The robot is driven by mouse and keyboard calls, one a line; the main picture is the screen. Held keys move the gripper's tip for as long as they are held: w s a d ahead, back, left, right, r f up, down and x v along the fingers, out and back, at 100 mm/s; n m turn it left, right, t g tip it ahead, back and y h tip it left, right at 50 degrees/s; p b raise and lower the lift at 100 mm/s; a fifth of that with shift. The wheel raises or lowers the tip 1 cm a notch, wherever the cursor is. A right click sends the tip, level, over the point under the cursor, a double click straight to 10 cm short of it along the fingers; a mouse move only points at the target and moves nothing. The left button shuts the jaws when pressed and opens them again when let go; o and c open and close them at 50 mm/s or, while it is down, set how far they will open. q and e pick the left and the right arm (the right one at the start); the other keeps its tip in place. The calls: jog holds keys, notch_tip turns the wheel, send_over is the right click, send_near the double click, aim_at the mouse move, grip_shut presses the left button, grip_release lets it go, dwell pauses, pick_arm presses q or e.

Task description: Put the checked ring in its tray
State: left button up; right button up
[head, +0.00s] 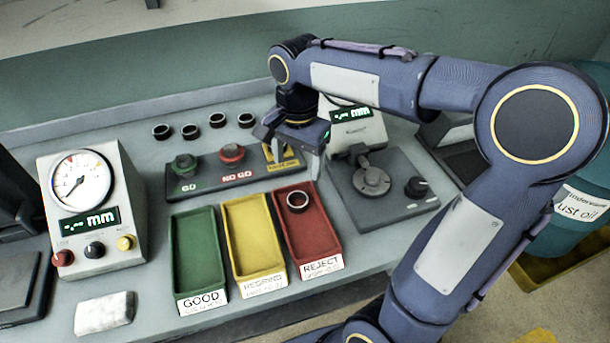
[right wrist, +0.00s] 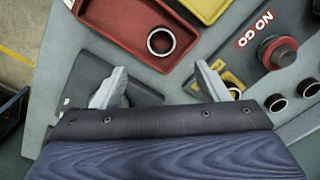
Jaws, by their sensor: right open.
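A dark ring (head: 297,201) lies in the far end of the red REJECT tray (head: 326,240). The right wrist view shows the same ring (right wrist: 161,41) inside the red tray (right wrist: 207,9), beyond my fingertips. My right gripper (head: 292,158) is above the bench behind the red tray, near the yellow holder at the end of the GO / NO GO block. Its fingers (right wrist: 161,70) are spread with nothing between them, and the ring is apart from them. The green GOOD tray (head: 190,285) and the yellow tray (head: 242,215) look empty. My left gripper is not in view.
Several other rings (head: 217,120) stand at the back of the bench. The GO / NO GO block (head: 207,182) lies behind the trays. A dial gauge box (head: 120,200) stands left, and a measuring stand (head: 372,181) right.

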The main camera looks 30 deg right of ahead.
jog(key=s+a+f+n+t+y, duration=0.1)
jog(key=s+a+n+t, duration=0.1)
jog(key=s+n, duration=0.3)
jog(key=s+a+f+n+t+y, duration=0.2)
jog(key=s+n, duration=0.3)
jog(key=s, duration=0.6)
jog(key=shift+s+f+n+t+y, duration=0.15)
jog(key=shift+f+n+t+y, duration=0.2)
jog(key=shift+t, duration=0.35)
